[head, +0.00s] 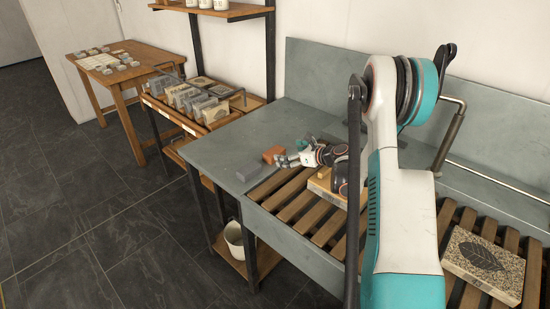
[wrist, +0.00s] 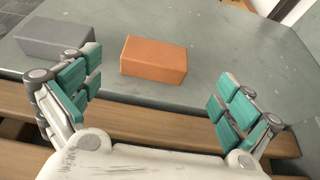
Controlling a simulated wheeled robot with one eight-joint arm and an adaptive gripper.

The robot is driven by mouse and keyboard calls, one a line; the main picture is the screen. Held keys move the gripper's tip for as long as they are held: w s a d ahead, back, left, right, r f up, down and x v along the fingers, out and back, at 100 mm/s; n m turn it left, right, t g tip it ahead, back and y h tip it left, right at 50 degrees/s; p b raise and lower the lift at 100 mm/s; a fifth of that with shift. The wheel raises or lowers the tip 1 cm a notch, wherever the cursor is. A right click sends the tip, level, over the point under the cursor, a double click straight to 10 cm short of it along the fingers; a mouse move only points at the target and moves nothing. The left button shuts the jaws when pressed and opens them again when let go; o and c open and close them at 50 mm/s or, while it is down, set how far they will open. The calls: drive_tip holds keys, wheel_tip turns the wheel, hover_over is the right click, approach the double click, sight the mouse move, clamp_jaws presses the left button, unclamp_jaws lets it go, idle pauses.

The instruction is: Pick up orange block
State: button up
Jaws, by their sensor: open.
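The orange block (wrist: 154,60) lies on the grey bench top, close to the edge where the wooden slats begin. In the head view the orange block (head: 273,154) sits just left of my gripper (head: 289,160). In the wrist view my gripper (wrist: 158,98) is open and empty, its teal-padded fingers wide apart. The block is ahead of the fingertips, between their lines and nearer the left finger, and neither finger touches it. The block is fully in view in the wrist view.
A grey block (wrist: 55,38) lies left of the orange one, close to the left finger in the wrist view; the head view shows it too (head: 249,171). Wooden slats (head: 290,205) run below my arm. A stone slab with a leaf print (head: 484,262) lies at the right.

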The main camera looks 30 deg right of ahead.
sight(275, 152)
drive_tip(key=shift+x, duration=1.2)
drive_tip(key=b+x, duration=0.1)
drive_tip(key=x, duration=0.1)
drive_tip(key=b+x, duration=0.1)
drive_tip(key=x, duration=0.1)
drive_tip(key=shift+w+a+b, duration=0.2)
drive_tip(key=shift+a+b, duration=0.15)
drive_tip(key=shift+a, duration=0.05)
drive_tip(key=shift+w+a, duration=0.1)
drive_tip(key=shift+w, duration=0.25)
drive_tip(key=c, duration=1.4)
